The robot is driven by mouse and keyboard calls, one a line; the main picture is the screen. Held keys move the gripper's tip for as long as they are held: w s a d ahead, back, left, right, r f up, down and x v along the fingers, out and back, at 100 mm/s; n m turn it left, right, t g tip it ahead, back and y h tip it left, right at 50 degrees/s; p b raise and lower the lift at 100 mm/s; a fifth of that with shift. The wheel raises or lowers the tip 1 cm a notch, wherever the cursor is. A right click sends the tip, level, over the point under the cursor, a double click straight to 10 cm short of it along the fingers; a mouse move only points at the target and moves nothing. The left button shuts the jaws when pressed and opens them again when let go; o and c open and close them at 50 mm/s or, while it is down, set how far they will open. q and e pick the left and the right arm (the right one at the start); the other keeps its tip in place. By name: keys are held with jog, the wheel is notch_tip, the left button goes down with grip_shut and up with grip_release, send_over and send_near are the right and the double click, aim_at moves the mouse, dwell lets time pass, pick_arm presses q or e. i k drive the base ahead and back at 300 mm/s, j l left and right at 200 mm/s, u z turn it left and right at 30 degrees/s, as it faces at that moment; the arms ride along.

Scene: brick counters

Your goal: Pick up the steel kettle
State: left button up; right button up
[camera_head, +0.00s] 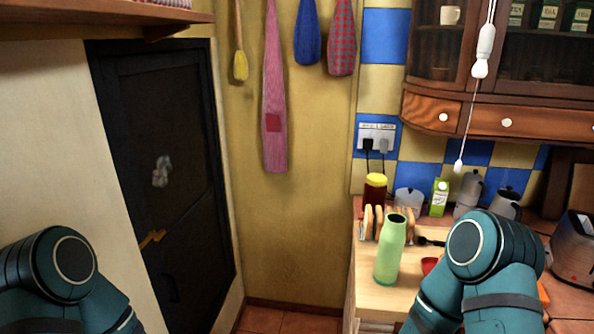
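Two grey metal vessels stand upright at the back of the counter, near the tiled wall. The left one is a tall narrow steel pot (468,193). The right one looks like the steel kettle (505,204), with a dark handle on its right side, and its lower part is hidden behind my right arm. I cannot tell for certain which of the two is the kettle. Only links of my two arms show, at the lower left and the lower right. Neither gripper is in view, and nothing is seen touching the vessels.
A green bottle (391,249) stands at the counter's front left, beside a toast rack (372,222). Behind are a dark jar with a yellow lid (375,189) and a green carton (439,197). A toaster (575,250) stands right. A wooden cabinet (505,124) overhangs the counter.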

aim_at(499, 205)
jog(key=z, duration=1.45)
